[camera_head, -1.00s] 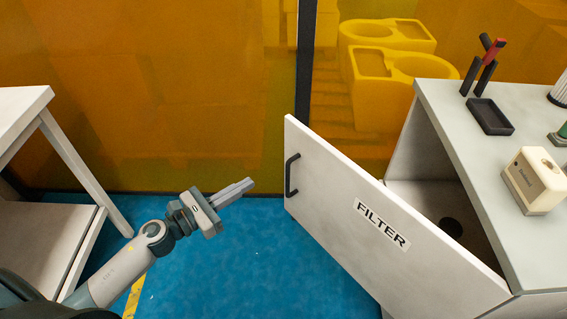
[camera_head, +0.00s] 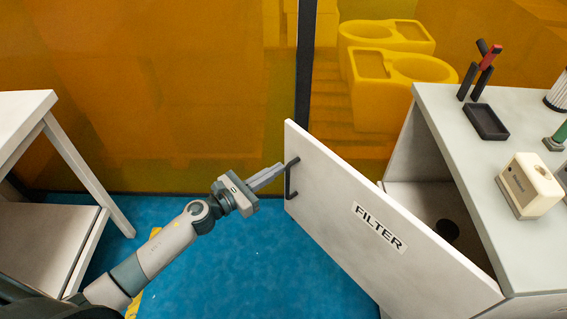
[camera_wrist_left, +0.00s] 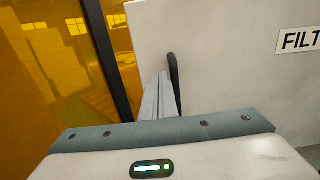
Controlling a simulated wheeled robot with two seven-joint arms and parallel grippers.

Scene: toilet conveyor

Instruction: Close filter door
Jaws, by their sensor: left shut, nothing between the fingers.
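The white filter door (camera_head: 340,205) with a FILTER label (camera_head: 379,227) stands open, swung out from the cabinet on the right. Its black handle (camera_head: 290,179) is at the door's free left edge. My left gripper (camera_head: 281,167) is shut and empty, with its fingertips close to the upper part of the handle. In the left wrist view the shut fingers (camera_wrist_left: 157,95) lie just left of the handle (camera_wrist_left: 174,82), in front of the door (camera_wrist_left: 225,75). I cannot tell whether they touch it. My right gripper is not in view.
The cabinet top (camera_head: 515,235) holds a beige device (camera_head: 529,185), a black tray (camera_head: 486,121) and a stand with red and black tools (camera_head: 481,70). A white table (camera_head: 30,112) stands at the left. Blue floor (camera_head: 240,265) is clear between. An orange panel wall is behind.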

